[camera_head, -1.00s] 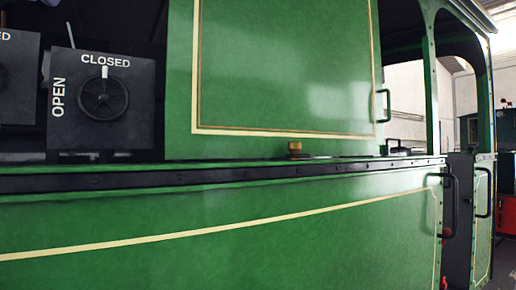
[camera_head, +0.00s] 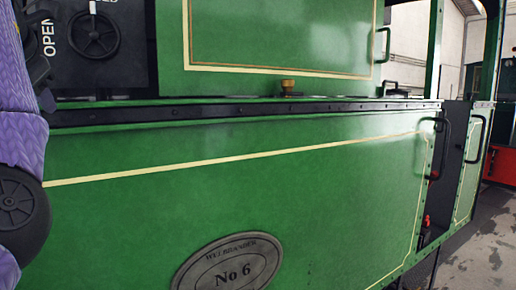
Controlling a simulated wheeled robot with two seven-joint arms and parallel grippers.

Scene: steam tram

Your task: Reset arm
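My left arm, in a purple cover with a black round joint, comes in at the left edge. A black part at its upper end, which looks like my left gripper (camera_head: 38,62), is in front of the left side of the black valve panel (camera_head: 125,70). It is cut off and dark, so I cannot tell whether it is open or shut. The panel has a round handwheel (camera_head: 94,36) and the word OPEN, partly covered. My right gripper is out of view.
The green tram side (camera_head: 270,170) fills the middle, with an oval No 6 plate (camera_head: 228,262) low down. A brass cap (camera_head: 288,85) sits on the ledge. Black handrails (camera_head: 441,148) flank the doorway at right. Bare floor (camera_head: 480,255) shows at the lower right.

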